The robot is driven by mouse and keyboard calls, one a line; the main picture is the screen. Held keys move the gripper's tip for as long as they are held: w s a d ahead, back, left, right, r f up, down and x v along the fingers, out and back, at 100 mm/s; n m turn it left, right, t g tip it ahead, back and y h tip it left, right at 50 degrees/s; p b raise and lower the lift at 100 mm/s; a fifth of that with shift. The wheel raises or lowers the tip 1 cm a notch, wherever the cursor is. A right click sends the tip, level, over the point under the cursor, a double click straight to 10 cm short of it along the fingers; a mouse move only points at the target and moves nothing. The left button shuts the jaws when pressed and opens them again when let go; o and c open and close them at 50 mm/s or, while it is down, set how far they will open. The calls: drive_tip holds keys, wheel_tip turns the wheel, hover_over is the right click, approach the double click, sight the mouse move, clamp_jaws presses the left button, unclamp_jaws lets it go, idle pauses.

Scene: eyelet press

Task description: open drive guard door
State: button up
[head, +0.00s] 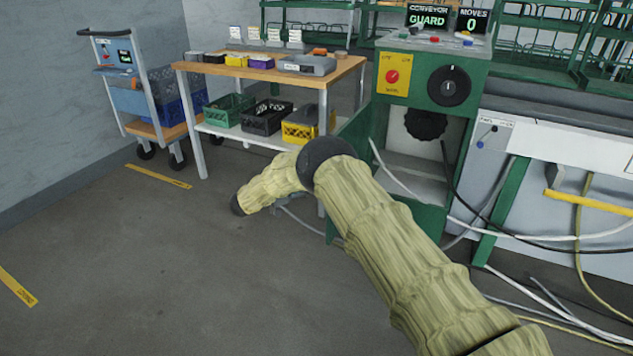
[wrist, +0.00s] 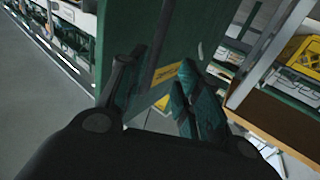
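The green drive guard door (head: 352,135) shows in the head view as a panel standing out from the left side of the green machine cabinet (head: 383,125). The cabinet front beside it is open, with a dark round wheel (head: 425,122) inside. My arm hides the door's lower part. In the wrist view the green door panel (wrist: 150,104) with a yellow label stands in front of and between the fingers. My gripper (wrist: 157,75) is open, its fingers spread apart. I cannot tell whether either finger touches the panel. In the head view the fingers are hidden.
A wooden-topped table (head: 345,68) with several crates below stands left of the cabinet. A trolley (head: 150,128) stands by the wall. Cables (head: 560,237) run across the right side.

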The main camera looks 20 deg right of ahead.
drive_tip(key=s+a, duration=0.1)
drive_tip(key=a, duration=0.5)
drive_tip(key=shift+s+a, duration=0.15)
drive_tip(key=shift+a, duration=0.05)
drive_tip(key=shift+f, duration=0.1)
drive_tip(key=s+f+n+t+y, duration=0.45)
drive_tip(key=s+f+n, duration=0.2)
drive_tip(key=f, duration=0.45)
drive_tip(key=s+f+n+t+y, duration=0.4)
drive_tip(key=s+f+n+y, duration=0.25)
drive_tip(key=f, duration=0.45)
drive_tip(key=s+d+f+n+g+y, duration=0.1)
drive_tip(key=s+f+g+y, duration=0.3)
drive_tip(key=s, duration=1.2)
drive_tip(key=s+f+n+g+y, duration=0.1)
drive_tip(key=s+f+g, duration=0.3)
drive_tip(key=s, duration=1.2)
drive_tip(key=s+d+r+g+y, duration=0.1)
drive_tip(key=s+r+g+y, duration=0.2)
drive_tip(key=s, duration=1.7)
wheel_tip(320, 180, up, 30)
drive_tip(key=h+p, duration=0.1)
drive_tip(key=p, duration=2.9)
drive_tip(key=shift+s+d+f+g, duration=0.15)
drive_tip(key=shift+s+d+g, duration=0.1)
drive_tip(key=shift+g, duration=0.2)
